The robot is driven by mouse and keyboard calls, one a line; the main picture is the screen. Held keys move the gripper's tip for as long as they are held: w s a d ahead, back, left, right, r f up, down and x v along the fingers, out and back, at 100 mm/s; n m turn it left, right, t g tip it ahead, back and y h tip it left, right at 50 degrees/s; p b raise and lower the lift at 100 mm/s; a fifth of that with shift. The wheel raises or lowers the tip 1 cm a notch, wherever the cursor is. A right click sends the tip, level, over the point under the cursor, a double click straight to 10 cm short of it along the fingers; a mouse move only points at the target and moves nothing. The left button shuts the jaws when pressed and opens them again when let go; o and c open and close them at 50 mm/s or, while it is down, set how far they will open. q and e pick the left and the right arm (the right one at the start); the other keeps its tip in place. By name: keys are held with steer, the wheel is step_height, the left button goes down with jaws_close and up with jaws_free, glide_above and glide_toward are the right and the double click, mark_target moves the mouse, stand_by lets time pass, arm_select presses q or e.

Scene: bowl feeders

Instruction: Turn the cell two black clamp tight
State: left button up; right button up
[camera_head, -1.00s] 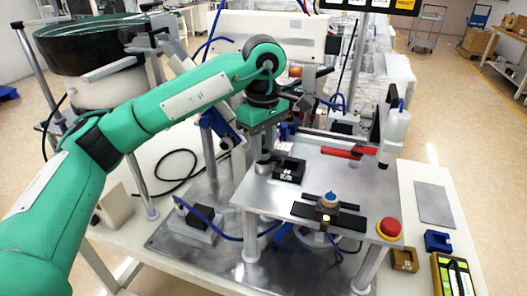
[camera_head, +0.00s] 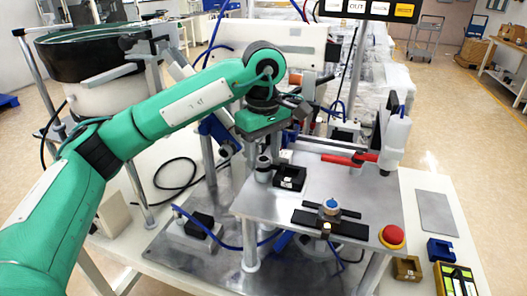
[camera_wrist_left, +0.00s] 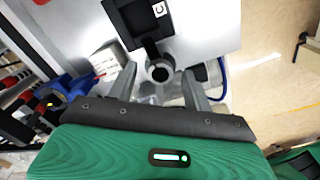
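The black clamp (camera_head: 289,178) is a dark block at the back left edge of the raised metal plate. It also shows in the left wrist view (camera_wrist_left: 128,22), with a white label marked C and a short arm leading to a round grey knob (camera_wrist_left: 158,71). My left gripper (camera_head: 263,150) points down over this knob. In the wrist view its two fingers (camera_wrist_left: 159,80) stand apart, one on each side of the knob, with a gap at both sides. The fingertips are hard to make out in the head view. My right gripper is not in view.
The raised plate (camera_head: 345,190) also carries a red-handled clamp (camera_head: 350,159), a blue-topped fixture (camera_head: 331,206) and a red stop button (camera_head: 392,236). A bowl feeder (camera_head: 95,55) stands at the left. Small blue and tan blocks lie at the right front.

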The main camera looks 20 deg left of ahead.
mark_target(264, 159)
arm_select(q)
step_height(264, 159, up, 6)
steer(key=shift+r, duration=0.75)
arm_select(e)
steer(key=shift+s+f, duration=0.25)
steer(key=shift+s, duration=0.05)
